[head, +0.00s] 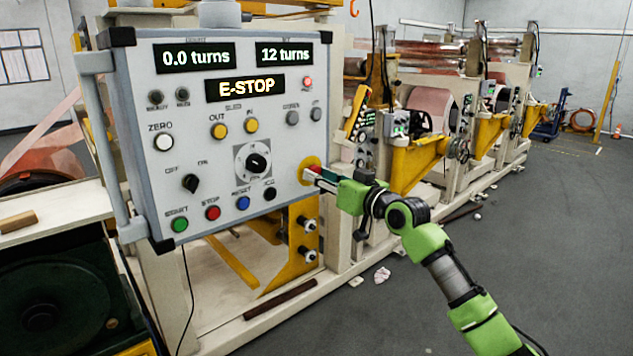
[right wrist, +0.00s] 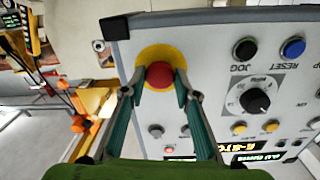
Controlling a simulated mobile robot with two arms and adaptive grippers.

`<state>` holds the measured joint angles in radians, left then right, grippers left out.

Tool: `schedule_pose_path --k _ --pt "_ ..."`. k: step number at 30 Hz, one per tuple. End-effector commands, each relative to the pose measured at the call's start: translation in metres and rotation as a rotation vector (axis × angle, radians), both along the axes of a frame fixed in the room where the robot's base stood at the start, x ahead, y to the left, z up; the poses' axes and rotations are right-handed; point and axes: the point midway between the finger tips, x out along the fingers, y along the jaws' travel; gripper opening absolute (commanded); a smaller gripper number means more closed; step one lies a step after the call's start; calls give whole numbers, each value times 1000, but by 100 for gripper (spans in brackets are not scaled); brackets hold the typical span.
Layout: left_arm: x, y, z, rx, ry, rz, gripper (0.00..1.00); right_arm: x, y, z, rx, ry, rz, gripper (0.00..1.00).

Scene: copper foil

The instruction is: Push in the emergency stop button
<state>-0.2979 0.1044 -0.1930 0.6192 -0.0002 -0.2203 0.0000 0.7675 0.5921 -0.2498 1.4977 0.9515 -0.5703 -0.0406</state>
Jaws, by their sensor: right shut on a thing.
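The emergency stop button is a red mushroom head (right wrist: 160,75) on a round yellow plate (right wrist: 150,57), near the corner of the grey control panel in the right wrist view, which is upside down. In the head view the yellow plate (head: 308,163) is at the panel's lower right, and the button is mostly hidden by the gripper. My right gripper (head: 314,175) is at the button. In the right wrist view its two fingers (right wrist: 157,92) lie on either side of the red head, shut on it. My left gripper is not in view.
The control panel (head: 215,105) has a display (head: 245,88) reading "E-STOP". Close to the button are a black JOG button (head: 269,193), a blue RESET button (head: 243,203) and a dial (head: 257,162). Machines line the back. The grey floor (head: 560,230) at right is clear.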

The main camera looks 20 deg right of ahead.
Motion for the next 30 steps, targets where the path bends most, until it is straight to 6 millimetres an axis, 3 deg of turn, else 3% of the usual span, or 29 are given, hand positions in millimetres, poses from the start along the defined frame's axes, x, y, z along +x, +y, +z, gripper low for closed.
schedule_pose_path --k 2,3,5,8,15,19,30 --pt "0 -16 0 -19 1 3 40 0 1 2 5 -4 0 0" --pt "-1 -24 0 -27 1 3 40 0 0 2 5 -4 0 31" --pt "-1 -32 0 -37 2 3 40 0 0 2 5 -3 -1 45" --pt "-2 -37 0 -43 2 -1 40 0 0 2 5 -3 -1 45" --pt "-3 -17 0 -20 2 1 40 0 -1 1 3 -1 -1 45" --pt "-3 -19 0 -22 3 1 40 -8 -4 0 3 -1 -2 45" --pt "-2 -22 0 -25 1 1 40 -75 -25 -2 -1 2 -2 45"
